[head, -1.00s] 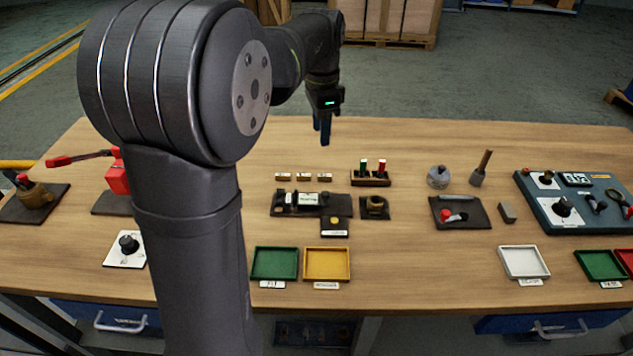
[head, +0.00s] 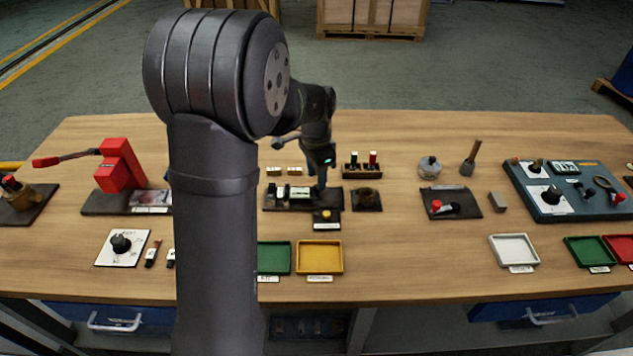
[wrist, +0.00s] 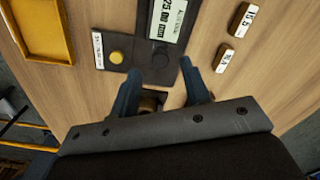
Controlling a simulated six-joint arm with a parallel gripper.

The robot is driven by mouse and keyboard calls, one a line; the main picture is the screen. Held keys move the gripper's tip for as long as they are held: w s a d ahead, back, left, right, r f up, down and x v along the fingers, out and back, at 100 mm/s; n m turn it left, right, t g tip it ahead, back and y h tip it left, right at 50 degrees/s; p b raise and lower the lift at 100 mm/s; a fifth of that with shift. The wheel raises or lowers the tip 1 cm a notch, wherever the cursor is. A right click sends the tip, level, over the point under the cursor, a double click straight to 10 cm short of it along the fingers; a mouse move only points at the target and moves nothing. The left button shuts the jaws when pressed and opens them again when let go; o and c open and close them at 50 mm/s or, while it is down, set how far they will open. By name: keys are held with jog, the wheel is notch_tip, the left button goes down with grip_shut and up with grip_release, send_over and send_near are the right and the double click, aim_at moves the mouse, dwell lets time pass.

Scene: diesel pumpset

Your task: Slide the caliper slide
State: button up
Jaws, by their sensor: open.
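The caliper device is a dark plate (head: 273,204) at the middle of the bench. A dark round part (wrist: 160,60), perhaps the slide's knob, lies between my fingertips as seen from the wrist; contact cannot be told. My gripper (head: 321,184) is over the right part of the device, pointing down. In the wrist view my gripper (wrist: 160,70) shows two blue fingers spread apart with nothing held. The lower part of the device is hidden by the gripper.
A yellow button (wrist: 115,57) sits on a small plate beside the device. A ring-like part on a dark mat (head: 367,207) stands close right. Small labelled blocks (wrist: 241,20) lie behind. Yellow (head: 320,271) and green (head: 273,271) trays are in front.

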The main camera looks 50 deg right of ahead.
aim_at(316, 186)
jog(key=shift+f, duration=1.55)
jog(key=shift+c, duration=0.2)
grip_shut()
jog(key=shift+s+d, duration=1.1)
jog(key=shift+o, duration=0.2)
grip_release()
jog(key=shift+r, duration=0.1)
notch_tip(316, 186, up, 17)
jog(key=shift+r, duration=0.2)
jog(key=shift+f, duration=0.1)
